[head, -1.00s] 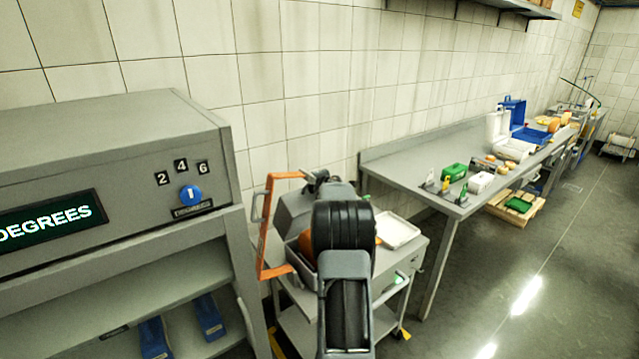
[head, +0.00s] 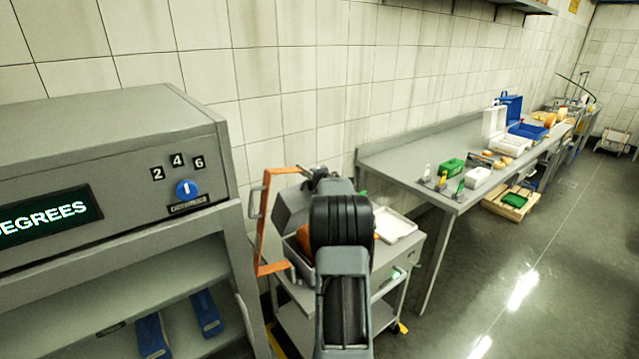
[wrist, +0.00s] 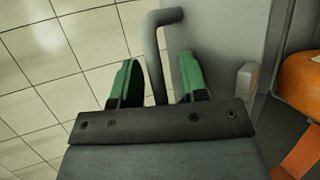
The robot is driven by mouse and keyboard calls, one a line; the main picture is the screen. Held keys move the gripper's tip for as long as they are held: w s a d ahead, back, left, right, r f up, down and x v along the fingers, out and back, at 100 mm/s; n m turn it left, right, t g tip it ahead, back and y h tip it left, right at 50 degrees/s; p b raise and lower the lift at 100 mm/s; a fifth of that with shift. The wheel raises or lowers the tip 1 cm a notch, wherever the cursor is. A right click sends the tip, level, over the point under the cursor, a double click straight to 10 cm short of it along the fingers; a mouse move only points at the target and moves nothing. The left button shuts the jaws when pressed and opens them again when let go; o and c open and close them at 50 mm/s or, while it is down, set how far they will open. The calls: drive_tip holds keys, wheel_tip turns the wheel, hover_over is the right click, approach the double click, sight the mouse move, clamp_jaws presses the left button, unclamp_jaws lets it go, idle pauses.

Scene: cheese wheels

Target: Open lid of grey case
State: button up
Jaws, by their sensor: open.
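The grey case (head: 303,268) stands on the trolley at centre, with an orange round thing inside it. Its grey lid (head: 289,208) appears raised at the back; the lid's panel (wrist: 212,45) fills the upper middle of the wrist view. A bent grey handle (wrist: 152,40) sticks out from the panel's edge. My gripper (wrist: 159,62) is open, its green fingers on either side of the handle with gaps showing. The orange thing (wrist: 302,83) shows at right in the wrist view. In the head view my arm hides much of the case and the fingers.
An orange frame (head: 264,225) stands at the case's left side. A white tray (head: 395,224) lies on the trolley (head: 402,268) at right. A grey cabinet (head: 110,150) is close at left. A long table (head: 430,165) with several small items runs along the wall. Floor at right is clear.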

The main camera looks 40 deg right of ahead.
drive_tip(key=b+v, duration=0.1)
drive_tip(key=v, duration=1.2)
drive_tip(key=shift+a+r+b, duration=0.15)
drive_tip(key=shift+r+b, duration=0.05)
drive_tip(key=shift+b, duration=0.2)
